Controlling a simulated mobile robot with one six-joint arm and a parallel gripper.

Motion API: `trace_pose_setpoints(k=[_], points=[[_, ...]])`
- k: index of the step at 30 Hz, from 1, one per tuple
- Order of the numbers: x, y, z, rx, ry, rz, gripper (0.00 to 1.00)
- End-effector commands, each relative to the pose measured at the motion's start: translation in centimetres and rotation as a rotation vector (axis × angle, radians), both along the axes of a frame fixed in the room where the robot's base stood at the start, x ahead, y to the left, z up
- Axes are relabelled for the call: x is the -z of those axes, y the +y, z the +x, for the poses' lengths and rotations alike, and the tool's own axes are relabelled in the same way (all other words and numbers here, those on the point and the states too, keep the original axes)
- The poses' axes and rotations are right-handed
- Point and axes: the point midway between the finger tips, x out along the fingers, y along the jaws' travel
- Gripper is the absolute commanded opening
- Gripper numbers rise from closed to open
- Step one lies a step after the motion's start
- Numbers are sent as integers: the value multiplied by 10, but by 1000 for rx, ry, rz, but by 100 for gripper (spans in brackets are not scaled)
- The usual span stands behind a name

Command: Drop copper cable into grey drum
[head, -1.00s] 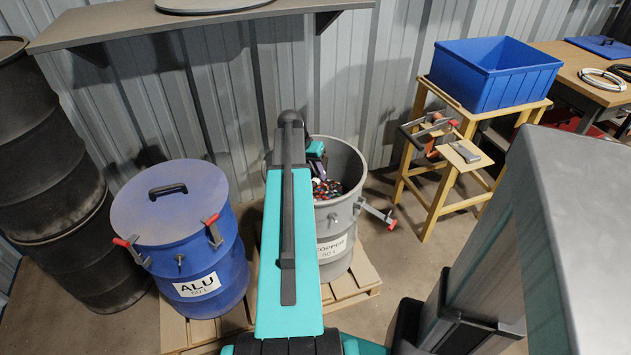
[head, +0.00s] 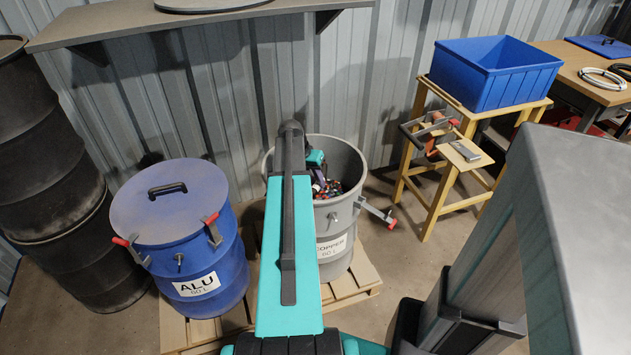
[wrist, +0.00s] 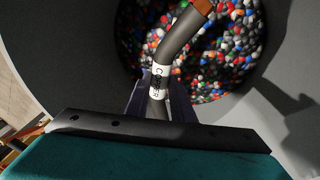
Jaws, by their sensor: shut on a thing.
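The grey drum (head: 340,221) stands open on a pallet, with a white label reading COPPER. Mixed coloured scrap (head: 328,186) shows inside it. In the wrist view, my gripper (wrist: 150,100) is shut on a dark cable piece (wrist: 179,36) with a white label and a copper-coloured end. The cable is over the drum's opening, with the coloured scrap (wrist: 215,60) beyond it and the drum's inner wall (wrist: 70,50) around. In the head view, my arm hides the left part of the drum, and the cable cannot be made out there.
A blue drum (head: 178,240) labelled ALU, with its lid on, stands left of the grey drum. Both stand on a wooden pallet (head: 350,285). A blue bin (head: 490,75) sits on a yellow wooden stand at right. Dark barrels (head: 50,190) stand at far left. A shelf (head: 110,25) hangs above.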

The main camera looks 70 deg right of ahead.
Motion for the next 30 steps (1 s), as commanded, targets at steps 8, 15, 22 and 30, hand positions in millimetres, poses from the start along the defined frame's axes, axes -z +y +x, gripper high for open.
trace_pose_setpoints(k=[8,15,22,30], points=[[5,0,0,0,0,-1,0],[5,0,0,0,0,0,41],[5,0,0,0,0,0,41],[-4,0,0,0,0,-1,41]])
